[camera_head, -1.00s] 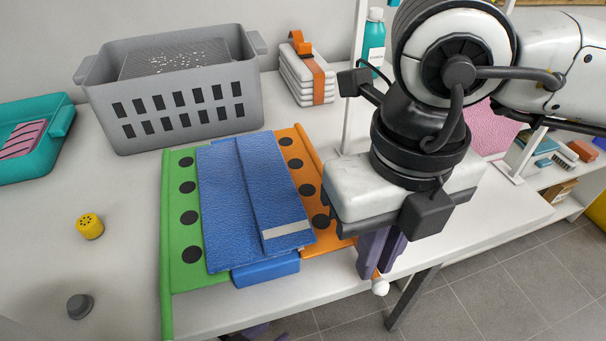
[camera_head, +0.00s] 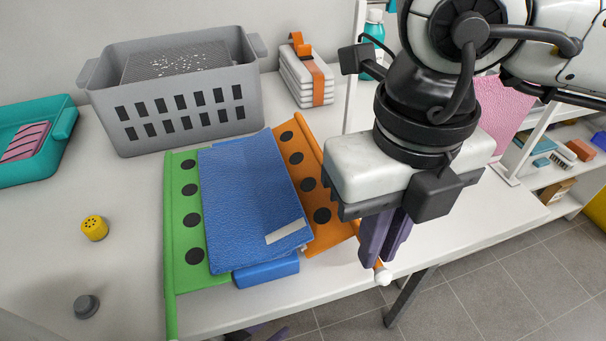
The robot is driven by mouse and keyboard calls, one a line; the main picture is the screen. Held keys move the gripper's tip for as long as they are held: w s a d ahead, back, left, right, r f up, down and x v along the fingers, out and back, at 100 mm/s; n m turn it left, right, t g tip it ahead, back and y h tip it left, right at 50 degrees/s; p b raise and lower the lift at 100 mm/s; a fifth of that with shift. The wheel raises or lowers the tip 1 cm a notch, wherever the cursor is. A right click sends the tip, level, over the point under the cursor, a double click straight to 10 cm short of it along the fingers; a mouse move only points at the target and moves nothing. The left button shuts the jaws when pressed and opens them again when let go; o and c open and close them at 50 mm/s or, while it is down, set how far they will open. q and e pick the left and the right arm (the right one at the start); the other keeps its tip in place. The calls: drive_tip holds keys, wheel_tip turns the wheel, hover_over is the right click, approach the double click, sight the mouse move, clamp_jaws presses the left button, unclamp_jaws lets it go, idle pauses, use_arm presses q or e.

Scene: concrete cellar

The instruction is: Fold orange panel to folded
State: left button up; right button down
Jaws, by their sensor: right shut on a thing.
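The orange panel (camera_head: 322,230) is the right flap of a folding board, with black dots on it. It is tilted up from the table. My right gripper (camera_head: 376,264) is shut on the panel's front end, by a white knob (camera_head: 382,277). A blue cloth (camera_head: 248,200) lies over the board's middle and covers the inner part of the orange panel; a pale strip lies near its front right corner. The green panel (camera_head: 190,262) lies flat on the left. Purple tips of my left gripper (camera_head: 262,333) barely show below the table's front edge; their opening is unclear.
A grey basket (camera_head: 180,110) stands behind the board, with a teal tray (camera_head: 62,125) to its left. A strapped white stack (camera_head: 305,80) is behind right. A yellow knob (camera_head: 95,228) and grey knob (camera_head: 86,306) are at left. A white post (camera_head: 355,70) rises behind my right gripper.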

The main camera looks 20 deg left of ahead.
drive_tip(key=shift+s+a+r, duration=0.2)
drive_tip(key=shift+r, duration=0.55)
drive_tip(key=shift+r+p, duration=0.8)
drive_tip(key=shift+r, duration=0.35)
drive_tip(key=shift+r+p, duration=0.65)
drive_tip(key=shift+r, duration=0.55)
drive_tip(key=c, duration=1.7)
unclamp_jaws()
drive_tip(key=shift+c, duration=0.2)
